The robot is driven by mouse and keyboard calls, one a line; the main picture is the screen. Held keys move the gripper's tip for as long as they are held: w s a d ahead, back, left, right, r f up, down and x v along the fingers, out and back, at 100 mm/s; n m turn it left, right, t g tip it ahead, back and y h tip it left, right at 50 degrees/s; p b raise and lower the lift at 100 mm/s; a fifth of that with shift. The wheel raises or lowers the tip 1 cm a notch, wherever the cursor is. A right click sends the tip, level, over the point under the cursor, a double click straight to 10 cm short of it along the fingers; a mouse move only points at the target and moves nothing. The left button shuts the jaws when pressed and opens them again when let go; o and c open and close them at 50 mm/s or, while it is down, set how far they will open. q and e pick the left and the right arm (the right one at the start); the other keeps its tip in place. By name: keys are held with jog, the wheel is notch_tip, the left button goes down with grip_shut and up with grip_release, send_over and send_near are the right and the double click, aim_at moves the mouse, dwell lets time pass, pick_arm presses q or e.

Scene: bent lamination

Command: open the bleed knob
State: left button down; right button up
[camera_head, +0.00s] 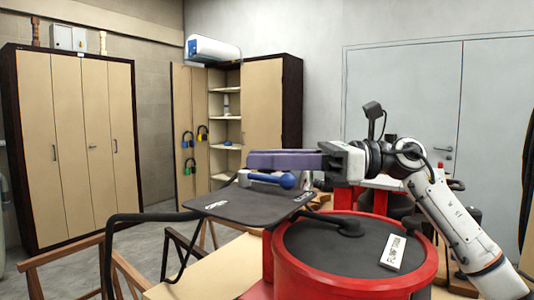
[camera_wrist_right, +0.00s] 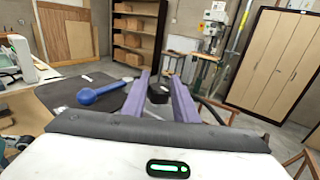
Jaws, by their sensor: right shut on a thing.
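A small black knob (camera_wrist_right: 158,93), which looks like the bleed knob, sits between the purple fingers of my right gripper in the wrist view. The right gripper (camera_head: 250,159) reaches in from the right in the head view, with its fingers level over a dark plate (camera_head: 240,206). The gripper is shut on the knob; the fingers hide most of it in the head view. A blue lever with a round end (camera_head: 286,180) lies just below the fingers and also shows left of them in the wrist view (camera_wrist_right: 88,96). My left gripper is not in view.
A red drum with a dark top (camera_head: 273,262) and a white label (camera_head: 397,250) stands in front, under my right arm. A black hose (camera_head: 150,216) runs left of the plate. Wooden chairs (camera_head: 62,258) stand at left. Cabinets (camera_head: 75,130) line the back.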

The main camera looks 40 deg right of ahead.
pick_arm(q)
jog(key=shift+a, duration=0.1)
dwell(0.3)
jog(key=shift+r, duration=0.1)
pick_arm(e)
jog(key=o, duration=1.1)
jog(key=shift+c, duration=0.2)
jog(key=shift+s+d, duration=0.1)
jog(key=shift+d, duration=0.05)
pick_arm(q)
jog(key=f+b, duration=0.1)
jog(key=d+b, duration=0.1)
jog(key=b, duration=0.1)
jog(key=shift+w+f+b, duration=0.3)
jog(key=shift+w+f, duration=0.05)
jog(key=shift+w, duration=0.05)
pick_arm(e)
jog(key=v, duration=1)
